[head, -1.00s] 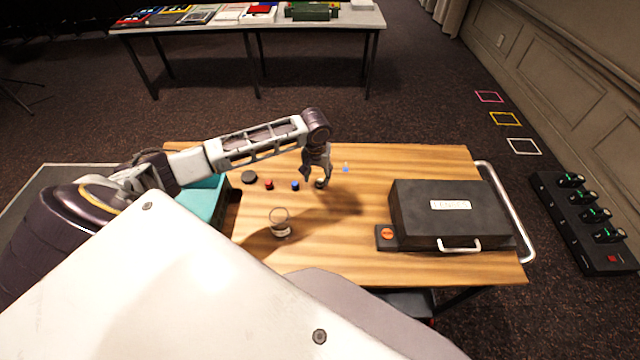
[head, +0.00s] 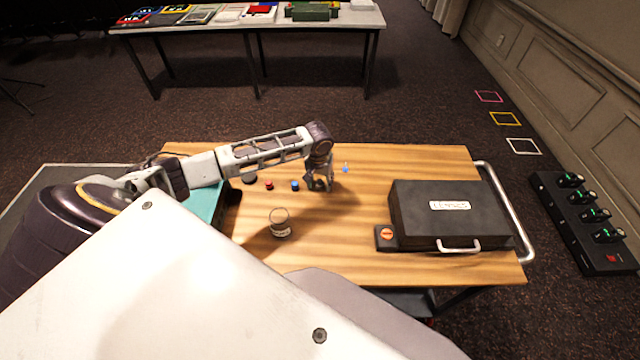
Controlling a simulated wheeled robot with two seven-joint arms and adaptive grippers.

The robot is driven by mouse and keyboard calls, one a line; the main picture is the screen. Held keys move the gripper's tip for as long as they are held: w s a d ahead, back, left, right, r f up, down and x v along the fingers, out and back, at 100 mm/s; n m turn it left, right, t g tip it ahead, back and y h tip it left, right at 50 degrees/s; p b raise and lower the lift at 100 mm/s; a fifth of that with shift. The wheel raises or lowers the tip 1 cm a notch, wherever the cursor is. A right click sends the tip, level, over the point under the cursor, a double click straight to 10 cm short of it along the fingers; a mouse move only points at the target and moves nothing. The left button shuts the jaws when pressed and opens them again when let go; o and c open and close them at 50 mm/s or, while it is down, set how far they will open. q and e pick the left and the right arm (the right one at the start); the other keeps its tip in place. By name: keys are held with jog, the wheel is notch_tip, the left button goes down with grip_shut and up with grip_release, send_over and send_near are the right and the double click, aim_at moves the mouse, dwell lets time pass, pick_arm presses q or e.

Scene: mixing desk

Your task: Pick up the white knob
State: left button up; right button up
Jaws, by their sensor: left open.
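My left gripper (head: 319,187) reaches in from the left and points down at the wooden desk top (head: 345,240). It is open, with its fingertips low, close to the desk surface. I cannot make out the white knob clearly; the gripper covers the spot where a small knob showed earlier. A blue knob (head: 295,186) stands just left of the gripper. A red knob (head: 268,185) is farther left. My right gripper is not in view.
A clear glass (head: 280,224) stands in front of the knobs. A black case (head: 430,215) with a handle fills the desk's right side, beside a small box with an orange button (head: 387,234). A small blue item (head: 346,170) lies right of the gripper.

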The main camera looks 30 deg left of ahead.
pick_arm(q)
jog(key=shift+f, duration=0.3)
jog(key=c, duration=0.9)
